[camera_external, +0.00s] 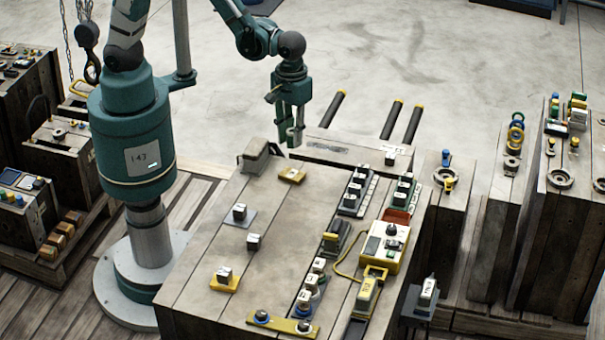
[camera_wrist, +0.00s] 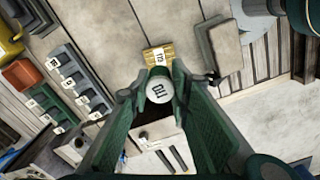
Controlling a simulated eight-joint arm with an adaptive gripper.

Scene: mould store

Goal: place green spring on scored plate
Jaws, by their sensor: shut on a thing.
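My gripper (camera_external: 291,138) hangs over the far edge of the wooden bench, shut on a round piece (camera_wrist: 160,90) with a pale, marked top. My dark green fingers hide its sides, so I cannot tell whether it is the green spring. A small yellow plate (camera_external: 292,175) lies on the bench top just nearer than my gripper. In the wrist view the ribbed yellow plate (camera_wrist: 158,56) with a white label lies just beyond the held piece, apart from it. It may be the scored plate; its top looks clear.
Grey racks (camera_external: 352,204) and a yellow-and-white meter box (camera_external: 385,246) fill the bench's right side. A grey block (camera_external: 258,158) stands left of the small yellow plate. Dark rods (camera_external: 391,120) jut beyond the bench.

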